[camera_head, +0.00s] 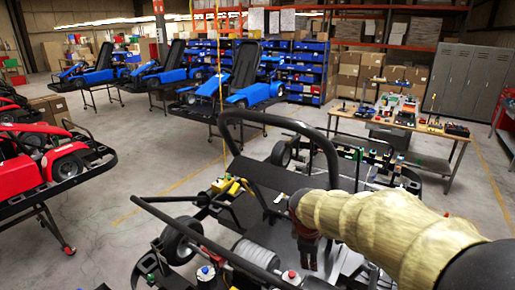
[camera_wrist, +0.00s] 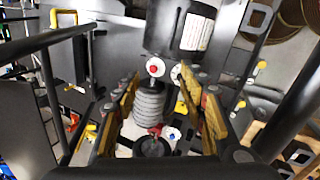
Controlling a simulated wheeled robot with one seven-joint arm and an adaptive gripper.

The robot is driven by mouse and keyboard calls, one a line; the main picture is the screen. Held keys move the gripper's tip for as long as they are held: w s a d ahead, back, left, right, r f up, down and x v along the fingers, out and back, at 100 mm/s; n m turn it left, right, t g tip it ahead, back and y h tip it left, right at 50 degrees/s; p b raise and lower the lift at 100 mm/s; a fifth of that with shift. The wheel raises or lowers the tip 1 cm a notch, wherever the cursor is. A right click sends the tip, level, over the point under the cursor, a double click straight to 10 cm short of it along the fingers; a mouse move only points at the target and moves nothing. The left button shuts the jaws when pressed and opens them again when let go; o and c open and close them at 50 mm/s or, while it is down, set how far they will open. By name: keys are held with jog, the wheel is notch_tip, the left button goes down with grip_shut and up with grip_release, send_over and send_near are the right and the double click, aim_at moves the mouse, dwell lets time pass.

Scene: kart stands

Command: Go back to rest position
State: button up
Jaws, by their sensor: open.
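My gripper (camera_head: 307,250) hangs over the black kart frame (camera_head: 262,178) in front of me, at the end of my arm, which comes in from the lower right. In the wrist view my gripper (camera_wrist: 168,108) is open, with its two fingers apart on either side. A grey ribbed cylinder (camera_wrist: 149,104) shows between and below the fingers, with a red-and-white round cap (camera_wrist: 155,67) above it in the picture. The fingers hold nothing. The cylinder also shows in the head view (camera_head: 256,252), left of my gripper.
Black tubular bars (camera_head: 245,120) of the kart rise close around my gripper. A workbench (camera_head: 456,140) with parts stands at the back right, before grey lockers (camera_head: 465,85). Blue karts (camera_head: 235,88) stand behind, a red kart (camera_head: 48,165) at left. Floor (camera_head: 125,185) between them is clear.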

jog(key=s+r+m+t+y, duration=0.1)
jog(key=s+r+m, duration=0.25)
jog(key=s, duration=0.55)
jog(key=s+r+m+y, duration=0.1)
jog(key=s+r+m, duration=0.2)
jog(key=s+m, duration=0.35)
jog(key=s+r+m+t+y, duration=0.1)
jog(key=s+r+m, duration=0.25)
jog(key=s, duration=0.75)
notch_tip(320, 180, down, 31)
jog(key=b, duration=3)
jog(key=shift+a+b, duration=0.4)
jog(key=shift+a, duration=0.05)
jog(key=shift+o, duration=0.4)
jog(key=shift+w+r, duration=0.1)
jog(key=shift+r, duration=0.05)
